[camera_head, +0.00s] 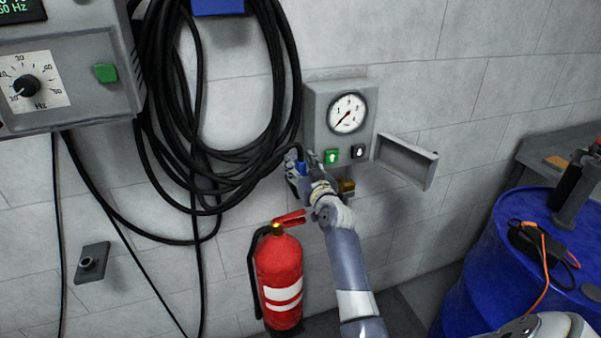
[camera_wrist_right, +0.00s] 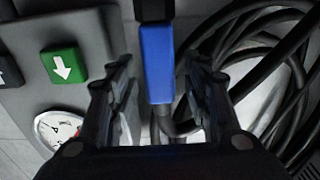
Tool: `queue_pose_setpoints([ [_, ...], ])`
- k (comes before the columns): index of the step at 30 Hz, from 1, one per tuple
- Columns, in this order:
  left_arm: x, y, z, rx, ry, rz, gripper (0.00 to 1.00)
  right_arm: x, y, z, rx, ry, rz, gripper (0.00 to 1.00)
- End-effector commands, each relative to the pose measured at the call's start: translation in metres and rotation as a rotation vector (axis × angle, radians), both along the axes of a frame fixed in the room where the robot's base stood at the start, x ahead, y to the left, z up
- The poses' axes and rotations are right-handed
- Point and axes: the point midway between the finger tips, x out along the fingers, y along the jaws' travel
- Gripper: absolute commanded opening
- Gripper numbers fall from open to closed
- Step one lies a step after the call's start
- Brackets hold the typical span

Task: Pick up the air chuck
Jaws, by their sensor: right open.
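The air chuck is a blue block with black ends. In the right wrist view the air chuck (camera_wrist_right: 157,62) stands between the two fingers of my right gripper (camera_wrist_right: 158,85). The fingers are open, with a gap on each side of it. In the head view my right gripper (camera_head: 302,166) is at the lower left corner of the gauge box, and only a small blue patch of the air chuck (camera_head: 300,168) shows; the gripper hides the rest. My left gripper is not in view.
A grey gauge box (camera_head: 318,98) with a dial and green and black buttons is on the wall, with an empty grey tray (camera_head: 405,160) to its right. Coiled black hose (camera_head: 165,130) hangs left. A red extinguisher (camera_head: 279,270) stands below; a blue drum (camera_head: 490,265) stands right.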

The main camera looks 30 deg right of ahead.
Motion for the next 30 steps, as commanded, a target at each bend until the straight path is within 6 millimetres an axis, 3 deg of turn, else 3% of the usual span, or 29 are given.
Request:
queue_pose_setpoints([
  [6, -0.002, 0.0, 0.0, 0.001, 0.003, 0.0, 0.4, 0.0, 0.0, 0.0, 0.0, 0.0, 0.0, 0.45],
  [12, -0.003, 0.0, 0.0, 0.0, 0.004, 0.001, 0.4, 0.0, 0.0, 0.0, 0.0, 0.0, 0.0, 0.0],
  [23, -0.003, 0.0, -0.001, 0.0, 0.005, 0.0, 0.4, 0.0, 0.0, 0.001, 0.0, -0.002, 0.0, 0.0],
  [30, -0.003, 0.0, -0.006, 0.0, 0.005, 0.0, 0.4, 0.0, 0.0, 0.019, -0.002, -0.007, 0.0, 0.0],
])
